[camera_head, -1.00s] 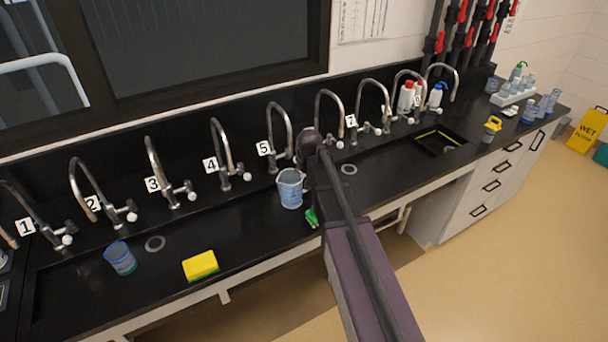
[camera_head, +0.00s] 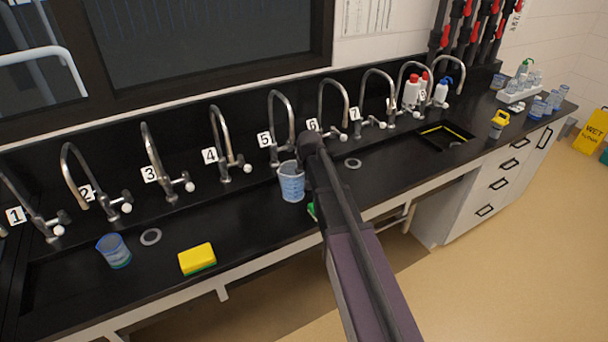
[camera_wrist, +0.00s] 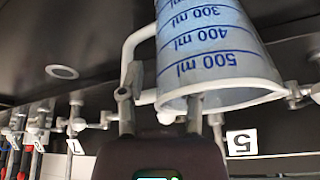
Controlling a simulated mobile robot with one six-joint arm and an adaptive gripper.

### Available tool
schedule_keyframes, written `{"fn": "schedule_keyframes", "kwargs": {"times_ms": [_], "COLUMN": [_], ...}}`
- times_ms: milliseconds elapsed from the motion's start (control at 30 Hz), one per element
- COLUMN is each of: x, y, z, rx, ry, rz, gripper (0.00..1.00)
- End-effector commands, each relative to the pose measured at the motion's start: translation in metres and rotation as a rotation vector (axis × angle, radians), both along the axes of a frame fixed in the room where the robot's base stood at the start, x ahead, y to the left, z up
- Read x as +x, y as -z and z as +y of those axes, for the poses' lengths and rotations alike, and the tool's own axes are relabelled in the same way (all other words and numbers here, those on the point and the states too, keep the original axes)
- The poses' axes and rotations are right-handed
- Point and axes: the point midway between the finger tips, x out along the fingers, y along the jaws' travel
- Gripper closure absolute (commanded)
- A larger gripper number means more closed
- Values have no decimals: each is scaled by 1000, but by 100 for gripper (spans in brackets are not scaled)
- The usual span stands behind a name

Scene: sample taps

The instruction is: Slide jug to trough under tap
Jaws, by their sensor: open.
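The jug (camera_head: 291,184) is a translucent blue measuring jug, standing on the black bench in front of tap 5 (camera_head: 278,115). In the wrist view the jug (camera_wrist: 215,50) fills the upper right, with its wide rim towards me and its white handle (camera_wrist: 133,45) on the left. My gripper (camera_wrist: 160,108) is open, with its two fingers apart at the jug's handle side. One finger overlaps the handle and the other overlaps the jug's rim; I cannot tell whether they touch. In the head view my arm hides the gripper and the handle. The trough is the long dark recess (camera_head: 225,212) along the bench.
Several numbered taps line the back wall. A blue beaker (camera_head: 114,251) and a yellow sponge (camera_head: 197,258) stand to the left. A drain ring (camera_head: 151,237) lies between them, another (camera_head: 353,163) right of my arm. Bottles (camera_head: 411,92) stand at the back right.

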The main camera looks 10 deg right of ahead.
Motion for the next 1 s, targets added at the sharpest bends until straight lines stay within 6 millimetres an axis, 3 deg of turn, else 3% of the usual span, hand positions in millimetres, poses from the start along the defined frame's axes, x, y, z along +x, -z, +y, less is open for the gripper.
{"fn": "schedule_keyframes", "kwargs": {"times_ms": [333, 467, 500, 1000], "x": [0, 0, 0, 1], "y": [1, 1, 1, 1], "z": [0, 0, 0, -3], "rx": [0, 0, 0, 1], "ry": [0, 0, 1, 0], "rz": [0, 0, 0, 0], "gripper": [56, 94, 100, 100]}}
